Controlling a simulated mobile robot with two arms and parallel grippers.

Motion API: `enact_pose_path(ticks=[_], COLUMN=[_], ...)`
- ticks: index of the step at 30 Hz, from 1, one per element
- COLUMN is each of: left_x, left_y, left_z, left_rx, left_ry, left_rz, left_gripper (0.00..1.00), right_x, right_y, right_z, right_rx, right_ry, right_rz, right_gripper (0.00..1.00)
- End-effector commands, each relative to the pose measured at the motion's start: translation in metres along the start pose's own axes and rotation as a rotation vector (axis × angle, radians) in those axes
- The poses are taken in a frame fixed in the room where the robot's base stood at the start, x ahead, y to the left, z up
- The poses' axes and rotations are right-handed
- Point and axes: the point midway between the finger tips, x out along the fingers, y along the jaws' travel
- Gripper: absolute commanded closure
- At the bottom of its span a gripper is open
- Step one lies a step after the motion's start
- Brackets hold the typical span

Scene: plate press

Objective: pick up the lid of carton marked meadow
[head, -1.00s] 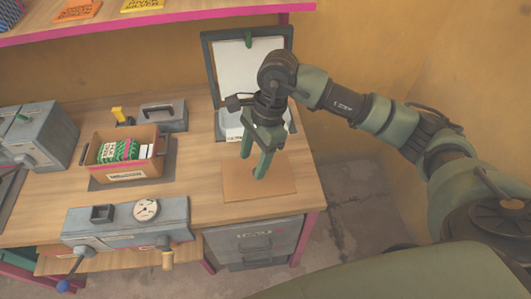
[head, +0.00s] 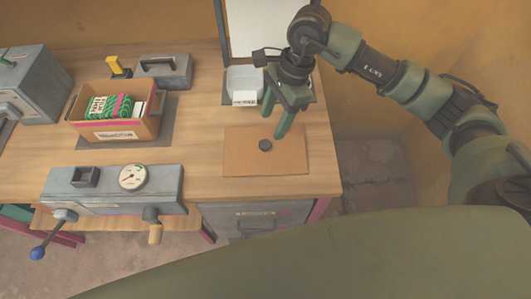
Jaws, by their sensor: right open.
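A flat brown cardboard lid (head: 240,163) with a small dark round knob (head: 265,145) lies on the right part of the wooden bench. An open brown carton (head: 142,126) stands on the left, holding green-and-white packets; the print on its front label is too small to read surely. My right gripper (head: 275,124) is open and empty, pointing down over the lid near the knob. Its fingers appear just behind and right of the knob; I cannot tell their exact height. My left gripper is not in view.
A grey press-like unit with a dial (head: 132,177) and levers sits at the bench's front edge. A grey box with a handle (head: 165,68) and a yellow-topped object (head: 118,66) stand behind the carton. A white item (head: 245,82) lies behind the lid. Bare bench separates carton and lid.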

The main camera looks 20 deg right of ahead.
Motion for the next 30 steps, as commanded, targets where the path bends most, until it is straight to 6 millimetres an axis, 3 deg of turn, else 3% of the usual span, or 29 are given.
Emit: enact_pose_path(ticks=[1, 4, 14, 21, 30], left_x=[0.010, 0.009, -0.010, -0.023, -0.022], left_y=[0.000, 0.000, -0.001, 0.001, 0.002], left_z=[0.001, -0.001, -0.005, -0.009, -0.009], left_rx=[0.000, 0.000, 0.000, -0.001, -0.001], left_ry=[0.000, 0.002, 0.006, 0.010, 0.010], left_rz=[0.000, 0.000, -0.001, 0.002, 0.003], left_gripper=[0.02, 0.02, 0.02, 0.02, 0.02], right_x=[0.009, 0.013, 0.046, 0.081, 0.087], right_y=[0.000, 0.000, 0.000, -0.002, -0.002], right_z=[-0.003, -0.003, -0.001, -0.002, -0.003], right_rx=[0.000, 0.001, 0.001, 0.002, -0.001], right_ry=[0.000, -0.001, -0.001, 0.000, 0.000], right_rz=[0.000, 0.002, 0.005, 0.003, 0.000], right_gripper=[0.45, 0.45, 0.45, 0.45, 0.48])
